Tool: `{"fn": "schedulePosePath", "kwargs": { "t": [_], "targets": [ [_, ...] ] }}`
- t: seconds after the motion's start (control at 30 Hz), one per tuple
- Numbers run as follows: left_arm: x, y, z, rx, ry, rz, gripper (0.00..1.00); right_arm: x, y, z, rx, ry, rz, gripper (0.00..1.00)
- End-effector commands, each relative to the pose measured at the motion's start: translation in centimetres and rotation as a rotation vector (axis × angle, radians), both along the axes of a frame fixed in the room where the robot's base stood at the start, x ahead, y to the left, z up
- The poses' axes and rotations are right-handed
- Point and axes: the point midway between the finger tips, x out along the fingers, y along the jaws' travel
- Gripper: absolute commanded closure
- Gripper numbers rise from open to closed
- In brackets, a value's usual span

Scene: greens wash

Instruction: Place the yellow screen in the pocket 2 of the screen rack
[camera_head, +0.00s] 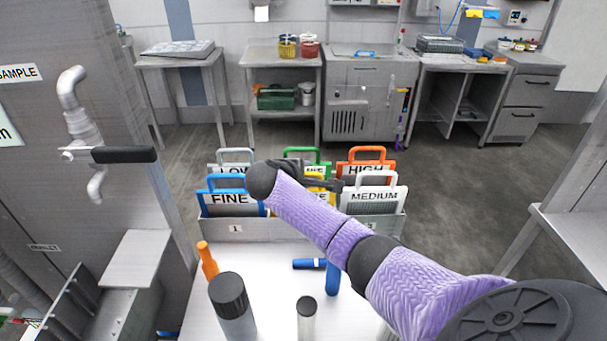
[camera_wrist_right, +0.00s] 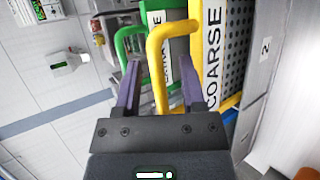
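The yellow screen, labelled COARSE, (camera_wrist_right: 214,50) stands in the middle of the screen rack's front row. In the head view only a bit of its yellow frame (camera_head: 316,184) shows behind my arm. The screen rack (camera_head: 238,236) has a 1 at the left and a 3 at the right. The wrist view shows a 2 (camera_wrist_right: 265,47) on the wall beside the yellow screen. My right gripper (camera_wrist_right: 160,78) is open, with its fingers apart on either side of the yellow handle (camera_wrist_right: 157,70). How deep the screen sits is hidden. My left gripper is out of view.
A blue FINE screen (camera_head: 226,177) and a white MEDIUM screen (camera_head: 376,184) flank it. LOW, green and orange HIGH (camera_head: 366,155) screens stand behind.

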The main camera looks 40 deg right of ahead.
Motion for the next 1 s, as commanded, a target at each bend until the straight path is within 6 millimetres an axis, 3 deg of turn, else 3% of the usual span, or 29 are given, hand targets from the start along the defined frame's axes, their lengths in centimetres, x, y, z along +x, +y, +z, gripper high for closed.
{"fn": "schedulePosePath", "kwargs": {
  "t": [0.27,0.7,1.0],
  "targets": [
    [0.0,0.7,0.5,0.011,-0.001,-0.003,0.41,-0.2,0.6,0.7,0.000,0.000,0.002,0.48],
    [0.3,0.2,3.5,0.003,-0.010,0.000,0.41,-3.3,8.5,6.0,0.000,-0.002,0.003,0.48],
    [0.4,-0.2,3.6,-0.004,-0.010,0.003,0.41,-3.8,9.5,6.5,0.000,0.000,0.000,0.48]
  ]
}}
